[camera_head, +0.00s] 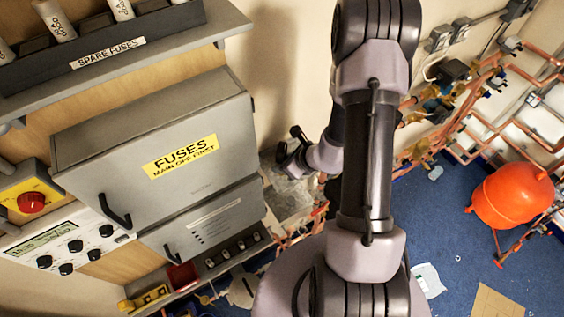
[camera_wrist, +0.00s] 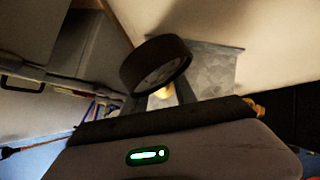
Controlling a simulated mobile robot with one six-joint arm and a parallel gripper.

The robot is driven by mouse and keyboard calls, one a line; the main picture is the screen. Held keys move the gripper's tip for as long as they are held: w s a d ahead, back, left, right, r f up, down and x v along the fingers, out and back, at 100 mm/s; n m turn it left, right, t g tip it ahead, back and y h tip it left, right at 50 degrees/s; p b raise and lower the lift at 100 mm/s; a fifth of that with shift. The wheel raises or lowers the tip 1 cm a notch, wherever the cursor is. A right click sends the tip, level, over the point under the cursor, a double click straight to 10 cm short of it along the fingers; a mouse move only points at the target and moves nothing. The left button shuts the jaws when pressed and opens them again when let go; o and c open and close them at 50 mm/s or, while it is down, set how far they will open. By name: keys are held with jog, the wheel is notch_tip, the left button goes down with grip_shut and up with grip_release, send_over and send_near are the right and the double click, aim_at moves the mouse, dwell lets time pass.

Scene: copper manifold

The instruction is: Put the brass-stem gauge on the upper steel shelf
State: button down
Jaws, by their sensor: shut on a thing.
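The gauge (camera_wrist: 157,64) has a thick black round rim and a pale dial, tilted in the wrist view. A bit of its brass stem (camera_wrist: 162,92) shows below the dial. My gripper (camera_wrist: 161,97) is shut on the gauge at the stem, one dark finger on each side. In the camera_head view my gripper (camera_head: 291,155) is a small dark shape left of my arm; I cannot make out the gauge there. A galvanised steel surface (camera_wrist: 213,70), perhaps the upper steel shelf, lies just behind the gauge. It also shows below my gripper in the camera_head view (camera_head: 288,197).
A grey fuse cabinet (camera_head: 155,150) stands left of my gripper, with a spare-fuses rack (camera_head: 110,55) above it. Copper pipes (camera_head: 480,100) and an orange vessel (camera_head: 511,196) are at the right. Blue floor (camera_head: 425,215) is partly clear.

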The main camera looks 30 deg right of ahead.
jog(key=shift+s+a+r, duration=0.15)
jog(key=shift+a, duration=0.25)
jog(key=c, duration=1.4)
grip_release()
jog(key=shift+f+b, duration=0.25)
jog(key=shift+b, duration=0.05)
jog(key=shift+c, duration=0.2)
jog(key=o, duration=0.5)
jog(key=shift+w+d, duration=0.2)
jog(key=shift+s+r, duration=0.1)
jog(key=shift+a, duration=0.15)
jog(key=shift+r+p, duration=0.35)
jog(key=shift+p, duration=0.05)
jog(key=v, duration=1.1)
jog(key=shift+s+r+p, duration=0.15)
jog(key=shift+s+p, duration=0.15)
jog(key=shift+s, duration=0.05)
